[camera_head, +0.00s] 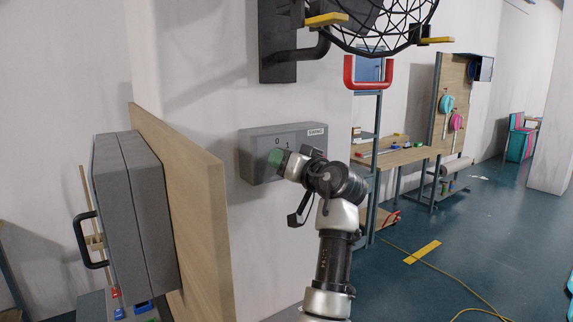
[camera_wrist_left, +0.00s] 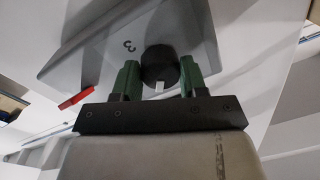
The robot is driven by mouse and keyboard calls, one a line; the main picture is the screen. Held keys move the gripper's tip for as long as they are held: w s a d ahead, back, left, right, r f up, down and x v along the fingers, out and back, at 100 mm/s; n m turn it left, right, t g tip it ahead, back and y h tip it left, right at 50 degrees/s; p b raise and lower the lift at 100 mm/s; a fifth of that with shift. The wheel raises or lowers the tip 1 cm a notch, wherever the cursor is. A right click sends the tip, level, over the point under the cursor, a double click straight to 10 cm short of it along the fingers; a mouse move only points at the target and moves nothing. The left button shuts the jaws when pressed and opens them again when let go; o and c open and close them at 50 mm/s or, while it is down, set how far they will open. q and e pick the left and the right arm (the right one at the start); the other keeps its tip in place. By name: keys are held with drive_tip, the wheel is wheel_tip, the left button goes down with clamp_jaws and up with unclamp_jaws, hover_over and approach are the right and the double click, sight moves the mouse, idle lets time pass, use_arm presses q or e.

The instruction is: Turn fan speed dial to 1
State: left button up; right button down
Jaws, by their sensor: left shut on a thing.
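A grey control box (camera_head: 257,137) is fixed to the white wall, with "0" and "1" printed on its face and a small white label at its upper right. My left gripper (camera_head: 277,160) is at the front of the box and hides the dial in the head view. In the left wrist view the round black dial (camera_wrist_left: 160,64) sits between the two green fingers of my left gripper (camera_wrist_left: 160,80), which is shut on it. A white mark shows on the dial's lower edge there. A "3" is printed on the box (camera_wrist_left: 97,62) beside it. My right gripper is out of view.
A black caged fan (camera_head: 385,25) with yellow tabs hangs above the box. A wooden panel (camera_head: 190,190) with a grey case (camera_head: 135,200) stands close at left. A workbench (camera_head: 395,157) is at right; the blue floor (camera_head: 460,220) there is mostly open.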

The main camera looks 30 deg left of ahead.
use_arm(q)
drive_tip(key=shift+r+m, duration=0.15)
drive_tip(key=shift+m, duration=1.45)
drive_tip(key=o, duration=0.9)
drive_tip(key=shift+a, duration=0.15)
